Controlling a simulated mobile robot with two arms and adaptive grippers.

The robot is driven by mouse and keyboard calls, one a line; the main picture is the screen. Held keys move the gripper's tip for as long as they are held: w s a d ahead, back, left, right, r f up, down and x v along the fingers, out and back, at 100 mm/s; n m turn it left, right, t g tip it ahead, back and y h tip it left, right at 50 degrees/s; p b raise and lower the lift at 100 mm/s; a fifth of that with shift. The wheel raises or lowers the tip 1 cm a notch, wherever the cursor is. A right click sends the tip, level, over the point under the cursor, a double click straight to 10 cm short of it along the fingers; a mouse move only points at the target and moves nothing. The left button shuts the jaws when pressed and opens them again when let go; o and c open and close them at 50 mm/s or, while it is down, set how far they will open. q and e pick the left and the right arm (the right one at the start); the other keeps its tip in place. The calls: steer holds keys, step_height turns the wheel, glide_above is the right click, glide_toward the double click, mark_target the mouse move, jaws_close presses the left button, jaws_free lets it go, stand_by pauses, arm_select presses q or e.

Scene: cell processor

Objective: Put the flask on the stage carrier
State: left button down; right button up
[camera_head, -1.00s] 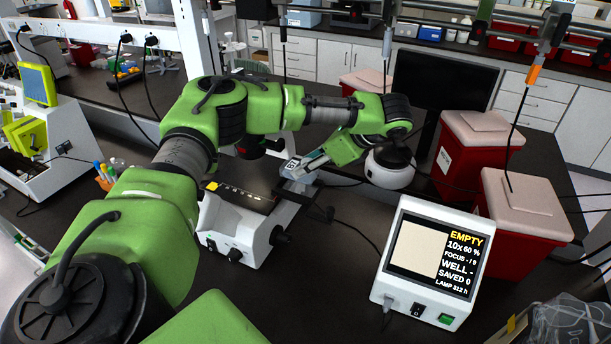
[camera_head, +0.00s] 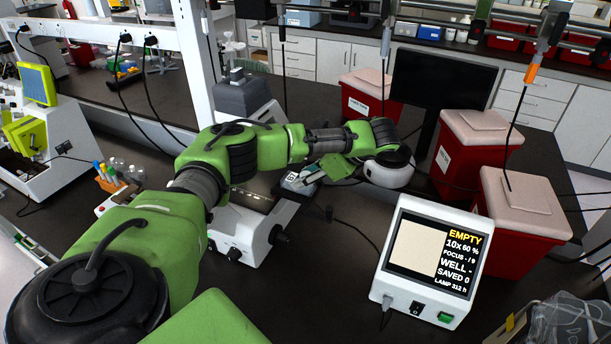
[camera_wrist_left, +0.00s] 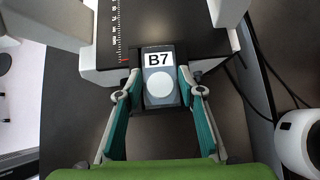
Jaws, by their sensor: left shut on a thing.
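The flask (camera_wrist_left: 158,80), a small grey piece with a white B7 label and a pale round cap or spot, is between the teal-padded fingers of my left gripper (camera_wrist_left: 160,92), which is shut on it. In the head view the left gripper (camera_head: 304,180) holds the flask (camera_head: 290,181) at the right end of the microscope stage (camera_head: 252,194). The wrist view shows the dark stage surface (camera_wrist_left: 160,22) with a scale strip just beyond the flask. Dark edges flank the flask; whether these are the stage carrier, and whether the flask touches it, I cannot tell. My right gripper is out of view.
The white microscope base (camera_head: 236,238) has a dark knob at its right. A display box (camera_head: 430,262) reading EMPTY stands to the right. Red bins (camera_head: 520,225) and a black monitor (camera_head: 440,80) stand behind. A cable crosses the dark bench between microscope and display.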

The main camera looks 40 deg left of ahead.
arm_select(q)
steer(key=c, duration=1.4)
jaws_free()
steer(key=v, duration=1.2)
steer(key=shift+r, duration=0.1)
